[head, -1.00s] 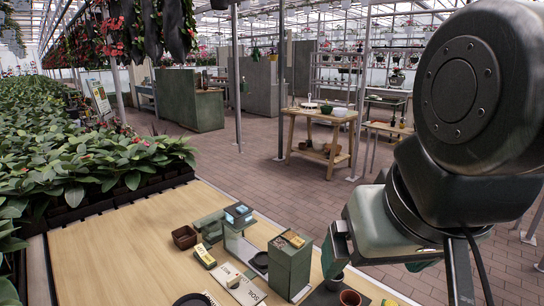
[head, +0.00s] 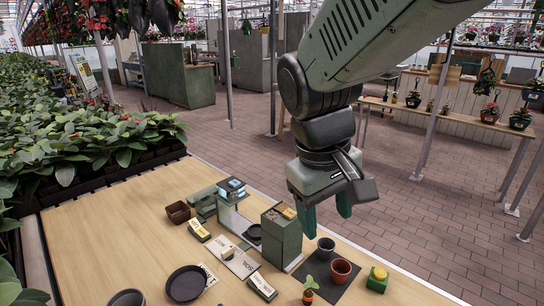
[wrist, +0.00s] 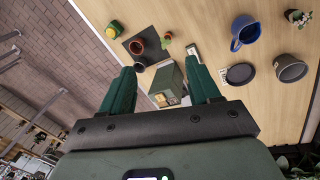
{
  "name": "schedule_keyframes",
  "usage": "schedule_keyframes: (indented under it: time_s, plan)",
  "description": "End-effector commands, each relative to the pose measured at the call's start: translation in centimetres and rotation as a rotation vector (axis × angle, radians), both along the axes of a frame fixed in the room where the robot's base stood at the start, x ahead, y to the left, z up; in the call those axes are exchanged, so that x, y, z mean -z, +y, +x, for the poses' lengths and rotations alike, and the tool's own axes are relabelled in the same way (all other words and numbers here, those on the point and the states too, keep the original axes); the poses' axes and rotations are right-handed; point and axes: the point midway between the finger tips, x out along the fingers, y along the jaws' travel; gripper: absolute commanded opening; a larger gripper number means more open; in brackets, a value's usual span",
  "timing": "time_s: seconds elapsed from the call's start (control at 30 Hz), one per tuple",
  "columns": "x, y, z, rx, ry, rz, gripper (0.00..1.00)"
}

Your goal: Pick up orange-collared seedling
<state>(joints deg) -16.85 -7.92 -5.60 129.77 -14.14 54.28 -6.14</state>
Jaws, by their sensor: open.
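The orange-collared seedling (head: 309,288) stands near the front edge of the table, with green leaves above an orange-red collar. It also shows small in the wrist view (wrist: 167,38), close to the dark mat. My gripper (head: 325,208) is open and empty. It hangs above the far edge of the table, higher than the seedling and well apart from it. In the wrist view its two green fingers (wrist: 159,70) are spread wide, with nothing between their tips but the scene below.
A terracotta pot (head: 340,272) and a dark grey pot (head: 326,247) stand on a dark mat beside the seedling. A tall green box (head: 281,238) stands left of them, and a yellow-topped green block (head: 377,279) right. A blue mug (wrist: 244,32) shows in the wrist view. The left tabletop has bare room.

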Motion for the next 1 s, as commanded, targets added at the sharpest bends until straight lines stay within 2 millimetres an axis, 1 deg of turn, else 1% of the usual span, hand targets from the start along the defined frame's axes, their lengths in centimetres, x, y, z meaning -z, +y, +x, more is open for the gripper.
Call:
schedule_keyframes:
  time_s: [0.03,0.17,0.2,0.27,0.43,0.57,0.6,0.7,0.8,0.9,1.0]
  plan:
    - [1.7,0.6,1.2,-0.052,0.060,-0.047,0.62]
    - [5.6,1.8,3.9,-0.184,0.177,-0.169,0.62]
    - [6.9,2.1,4.6,-0.225,0.213,-0.208,0.62]
    - [8.9,2.7,5.6,-0.289,0.266,-0.269,0.62]
    - [15.1,4.3,7.8,-0.477,0.409,-0.456,0.62]
    - [20.2,5.2,8.8,-0.624,0.515,-0.611,0.62]
    - [21.7,5.5,9.0,-0.672,0.545,-0.661,0.62]
    - [25.5,6.0,9.4,-0.785,0.616,-0.783,0.62]
    - [28.6,6.2,9.5,-0.881,0.675,-0.892,0.62]
    - [30.8,6.2,9.5,-0.952,0.717,-0.974,0.62]
    - [32.1,6.2,9.6,-0.993,0.740,-1.023,0.62]
